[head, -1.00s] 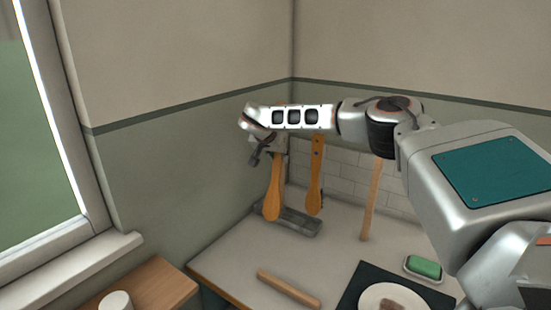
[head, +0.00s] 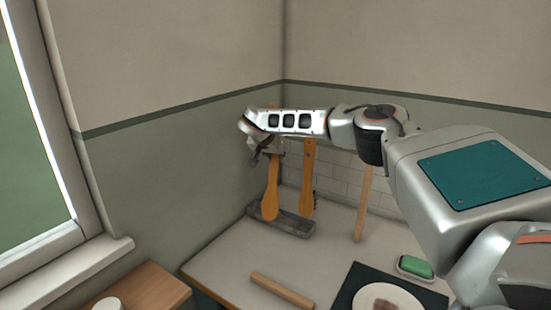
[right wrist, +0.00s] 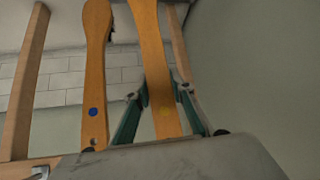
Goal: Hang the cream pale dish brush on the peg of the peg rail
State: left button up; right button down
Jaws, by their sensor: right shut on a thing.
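My right gripper (head: 264,148) is shut on a dish brush with an orange-brown wooden handle (head: 271,187). The peg rail (right wrist: 20,170), with a metal peg, shows low left in the right wrist view. In the head view my arm hides most of it. My left gripper is out of view.
A wooden post (head: 363,205) stands on the counter (head: 225,265). A grey tray (head: 281,223) lies below the brushes. A wooden stick (head: 282,290), a plate (head: 388,300) on a dark mat and a green soap (head: 415,266) lie in front. The window wall is at left.

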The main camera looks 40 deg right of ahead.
jog(key=c, duration=1.8)
grip_release()
jog(key=shift+o, duration=0.8)
